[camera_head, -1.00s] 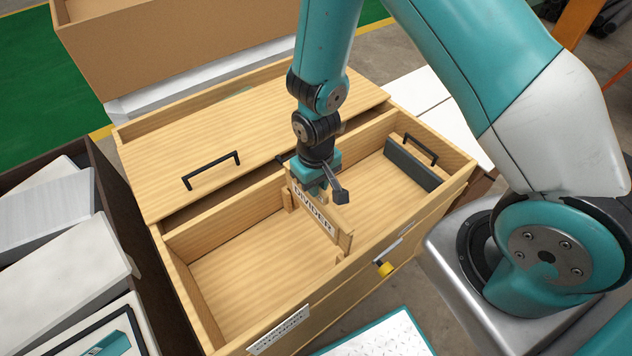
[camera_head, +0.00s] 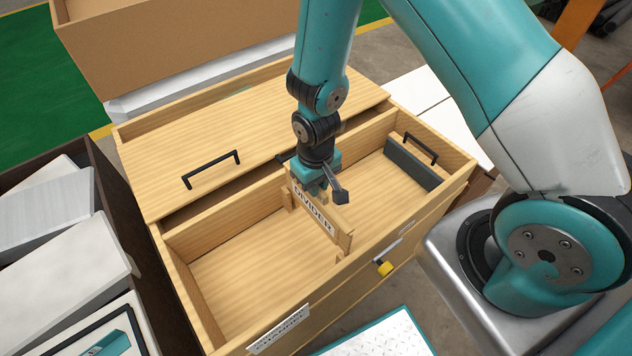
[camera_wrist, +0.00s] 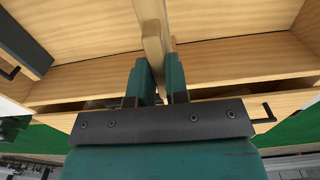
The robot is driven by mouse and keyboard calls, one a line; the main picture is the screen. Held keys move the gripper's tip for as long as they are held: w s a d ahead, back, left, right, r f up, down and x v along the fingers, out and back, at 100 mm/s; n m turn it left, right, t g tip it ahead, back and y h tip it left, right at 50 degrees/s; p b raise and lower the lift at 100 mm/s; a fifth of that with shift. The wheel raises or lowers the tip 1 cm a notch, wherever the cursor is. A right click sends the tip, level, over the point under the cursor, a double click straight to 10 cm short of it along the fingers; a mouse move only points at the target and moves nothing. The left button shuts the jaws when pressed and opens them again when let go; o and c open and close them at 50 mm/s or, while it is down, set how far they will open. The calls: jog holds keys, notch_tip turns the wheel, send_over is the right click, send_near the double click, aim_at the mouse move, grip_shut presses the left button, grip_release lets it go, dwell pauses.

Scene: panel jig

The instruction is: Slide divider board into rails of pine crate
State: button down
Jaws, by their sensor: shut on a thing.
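The divider board (camera_head: 316,219) stands upright across the open front part of the pine crate (camera_head: 238,243), with the label "DIVIDER" on its face. My gripper (camera_head: 318,188) is shut on the top edge of the board. In the wrist view my gripper's fingers (camera_wrist: 159,78) clasp the board (camera_wrist: 154,28) from both sides. Rail strips (camera_head: 287,200) show at the board's far end, and the board's near end is by the front wall. I cannot tell how deep the board sits or whether it touches the crate floor.
A wooden lid with a black handle (camera_head: 211,170) covers the crate's rear part. A dark grey block (camera_head: 413,164) lies along the right end, near another black handle (camera_head: 420,149). A dark bin (camera_head: 112,215) stands to the left.

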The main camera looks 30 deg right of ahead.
aim_at(316, 210)
jog(key=shift+f+b, duration=3.9)
jog(key=shift+f, duration=1.5)
jog(key=c, duration=1.1)
grip_release()
jog(key=shift+o, duration=0.2)
jog(key=shift+r, duration=0.1)
notch_tip(316, 210, up, 17)
jog(key=shift+r+p, duration=0.15)
jog(key=shift+p, duration=0.55)
jog(key=s+a+r+n+y+p, duration=0.2)
jog(key=s+r, duration=0.6)
jog(key=r, duration=0.3)
jog(key=s+a+r+n+y+p, duration=0.2)
jog(key=s+r, duration=0.6)
jog(key=r, duration=0.4)
jog(key=shift+a+r+n+p, duration=0.15)
jog(key=shift+a+n+p, duration=0.1)
jog(key=shift+n+p, duration=0.25)
